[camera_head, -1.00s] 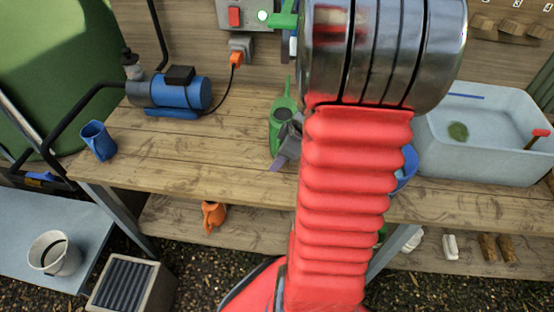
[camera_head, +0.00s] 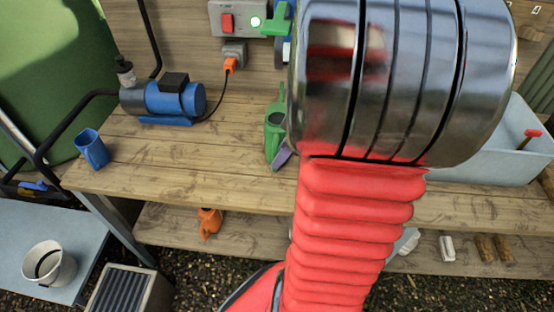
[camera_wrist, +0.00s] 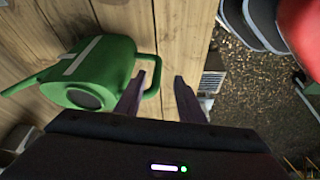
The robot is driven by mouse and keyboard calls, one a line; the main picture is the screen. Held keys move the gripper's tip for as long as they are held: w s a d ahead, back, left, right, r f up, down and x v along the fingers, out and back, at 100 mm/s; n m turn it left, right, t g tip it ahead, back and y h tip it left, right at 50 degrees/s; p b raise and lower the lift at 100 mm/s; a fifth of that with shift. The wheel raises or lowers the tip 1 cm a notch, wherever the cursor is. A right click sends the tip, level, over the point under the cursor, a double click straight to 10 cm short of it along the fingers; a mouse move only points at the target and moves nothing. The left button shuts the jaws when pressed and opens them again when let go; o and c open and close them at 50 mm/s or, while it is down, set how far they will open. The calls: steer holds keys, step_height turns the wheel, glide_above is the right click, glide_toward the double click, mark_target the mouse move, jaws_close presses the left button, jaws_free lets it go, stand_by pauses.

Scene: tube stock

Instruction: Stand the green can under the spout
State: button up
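The green can (camera_head: 273,136) stands on the wooden bench, left of my red arm, which hides part of it. In the wrist view the can (camera_wrist: 88,76) lies to the left, its long spout pointing left and its handle loop to the right. My gripper (camera_wrist: 161,76) is open. Its left finger is beside the can's body, within the handle loop as seen, and the handle's outer bar shows between the two fingers. In the head view only a purple finger (camera_head: 281,156) shows beside the can. A green spout-like fitting (camera_head: 275,22) is on the back wall, partly hidden by my arm.
A blue pump (camera_head: 174,99) and a blue jug (camera_head: 92,148) stand on the bench to the left. A pale basin (camera_head: 495,150) is at the right. An orange can (camera_head: 210,222) sits on the lower shelf. Bare bench lies between jug and green can.

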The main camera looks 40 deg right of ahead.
steer(key=v, duration=0.7)
steer(key=shift+a+r, duration=0.1)
stand_by(0.7)
steer(key=a+r+m+h, duration=0.1)
steer(key=a+r+m, duration=0.1)
steer(key=a, duration=1.1)
steer(key=s+a+r+m+t, duration=0.1)
steer(key=a+r+m, duration=0.2)
steer(key=a, duration=1.1)
step_height(320, 180, up, 2)
steer(key=shift+s+a+r+h, duration=0.15)
steer(key=shift+a+h, duration=0.05)
steer(key=shift+h, duration=0.2)
steer(key=shift+d, duration=0.15)
